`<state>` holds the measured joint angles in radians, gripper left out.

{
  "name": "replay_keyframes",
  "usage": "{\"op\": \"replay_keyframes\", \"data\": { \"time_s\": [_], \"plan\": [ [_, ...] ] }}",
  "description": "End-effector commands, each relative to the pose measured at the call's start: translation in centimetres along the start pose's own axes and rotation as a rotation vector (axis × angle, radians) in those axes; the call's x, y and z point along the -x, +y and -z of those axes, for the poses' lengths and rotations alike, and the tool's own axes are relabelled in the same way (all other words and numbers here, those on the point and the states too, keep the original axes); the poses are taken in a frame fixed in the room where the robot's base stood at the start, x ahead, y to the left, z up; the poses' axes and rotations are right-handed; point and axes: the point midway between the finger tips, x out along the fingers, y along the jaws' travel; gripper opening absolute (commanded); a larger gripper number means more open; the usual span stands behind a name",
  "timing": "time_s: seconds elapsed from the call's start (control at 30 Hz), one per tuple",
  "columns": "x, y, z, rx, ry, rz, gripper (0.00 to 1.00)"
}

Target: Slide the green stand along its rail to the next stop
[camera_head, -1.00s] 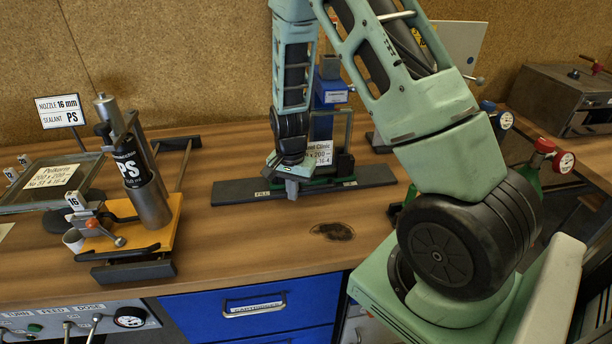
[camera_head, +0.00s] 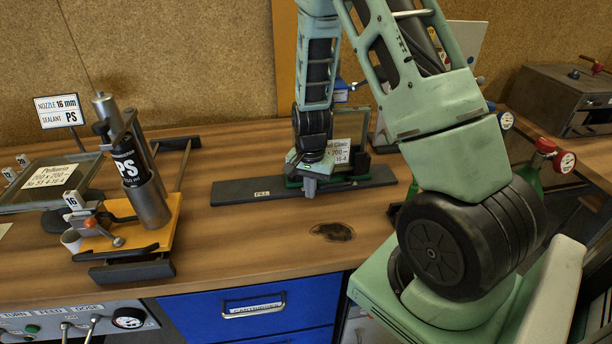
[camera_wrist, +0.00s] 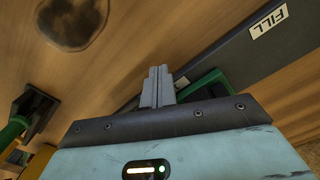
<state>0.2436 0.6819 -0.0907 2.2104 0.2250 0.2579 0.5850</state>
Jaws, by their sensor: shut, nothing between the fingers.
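The green stand (camera_head: 338,182) sits on the dark rail (camera_head: 236,190), right of the rail's middle, and holds an upright framed glass pane with a white label (camera_head: 347,152). My gripper (camera_head: 308,190) is shut and empty, low at the stand's left end. In the wrist view my gripper's fingertips (camera_wrist: 158,75) are together, with a green part of the stand (camera_wrist: 203,84) close beside them. I cannot tell whether they touch it. The FILL mark (camera_wrist: 268,20) shows on the rail. My arm hides part of the stand and pane.
An orange sealant station (camera_head: 140,230) with a PS cartridge stands at the left. A dark stain (camera_head: 333,232) lies on the bench in front of the rail. A green bottle with a red valve (camera_head: 540,160) is at the right. The rail left of the stand is clear.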

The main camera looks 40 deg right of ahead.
Motion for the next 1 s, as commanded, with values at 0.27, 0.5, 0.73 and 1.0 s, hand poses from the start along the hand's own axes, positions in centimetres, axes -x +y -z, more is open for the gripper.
{"op": "replay_keyframes", "data": {
  "time_s": [0.27, 0.5, 0.73, 1.0],
  "plan": [
    [0.0, 1.2, 0.7, -0.002, 0.001, 0.0, 0.0],
    [0.0, 2.2, 1.4, -0.004, 0.002, 0.001, 0.0],
    [0.0, 3.2, 2.0, -0.007, 0.003, 0.001, 0.0],
    [0.1, 4.3, 2.9, -0.01, 0.007, 0.003, 0.0]
  ]
}}
